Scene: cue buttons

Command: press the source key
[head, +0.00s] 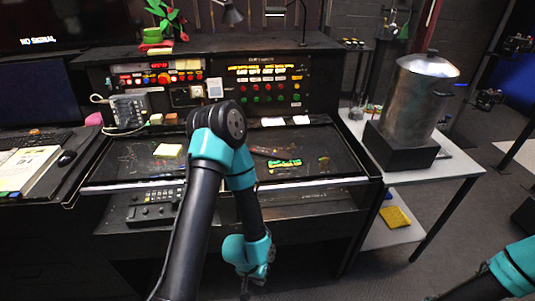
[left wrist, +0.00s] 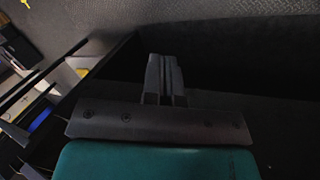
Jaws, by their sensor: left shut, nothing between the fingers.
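A black cue panel (head: 268,82) with rows of yellow, red and green buttons stands at the back of the desk. Left of it is another panel (head: 158,78) with red, white and blue buttons. A small grey keypad box (head: 130,109) sits below that. I cannot tell which key is the source key. My left gripper (head: 247,286) hangs low in front of the desk, apart from all the panels. In the left wrist view its fingers (left wrist: 165,78) are together and empty. My right arm shows at the lower right of the head view, but its gripper does not.
A dark console (head: 155,203) with knobs sits below.

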